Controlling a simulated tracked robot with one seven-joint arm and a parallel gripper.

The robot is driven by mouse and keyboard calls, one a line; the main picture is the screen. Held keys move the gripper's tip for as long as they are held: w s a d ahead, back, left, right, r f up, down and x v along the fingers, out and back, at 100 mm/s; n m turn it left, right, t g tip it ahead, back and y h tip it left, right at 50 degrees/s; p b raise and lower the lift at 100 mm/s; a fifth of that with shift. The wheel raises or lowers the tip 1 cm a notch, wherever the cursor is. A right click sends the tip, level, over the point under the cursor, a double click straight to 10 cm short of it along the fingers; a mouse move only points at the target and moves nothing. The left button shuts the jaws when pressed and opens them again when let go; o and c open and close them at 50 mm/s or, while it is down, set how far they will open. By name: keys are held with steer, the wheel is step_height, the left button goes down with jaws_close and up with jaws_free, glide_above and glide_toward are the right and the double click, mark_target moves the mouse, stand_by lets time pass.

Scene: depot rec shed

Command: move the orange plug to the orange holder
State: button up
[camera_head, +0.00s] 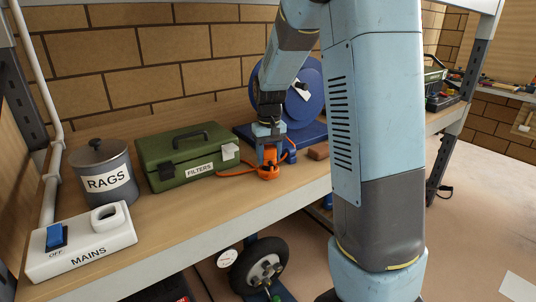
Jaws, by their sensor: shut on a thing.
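My gripper (269,159) points down over the bench in front of the blue reel, its fingers shut on the orange plug (269,172). The plug is low, at or just above the bench top; I cannot tell whether it touches. An orange cable (236,174) runs from it to the left along the green box, and orange cable also curves up on its right. I cannot make out a separate orange holder; the orange parts run together at the fingers.
A green FILTERS box (187,157) stands left of my gripper, and a blue reel (306,92) close behind it. A grey RAGS tin (105,172) and a white MAINS block (81,243) are farther left. A small brown block (318,152) lies to the right. My arm hides the bench beyond.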

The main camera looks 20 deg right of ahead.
steer(key=shift+f, duration=0.55)
steer(key=o, duration=1.1)
step_height(320, 180, up, 13)
steer(key=shift+f, duration=0.1)
steer(key=s+r+t, duration=0.1)
steer(key=s, duration=0.8)
steer(key=s+r+t, duration=0.1)
steer(key=s+t, duration=0.1)
steer(key=s, duration=0.7)
steer(key=s+r+t, duration=0.1)
steer(key=s+t, duration=0.1)
steer(key=s, duration=0.8)
steer(key=shift+a+r+m, duration=0.15)
steer(key=shift+r+m, duration=0.05)
steer(key=shift+m, duration=0.2)
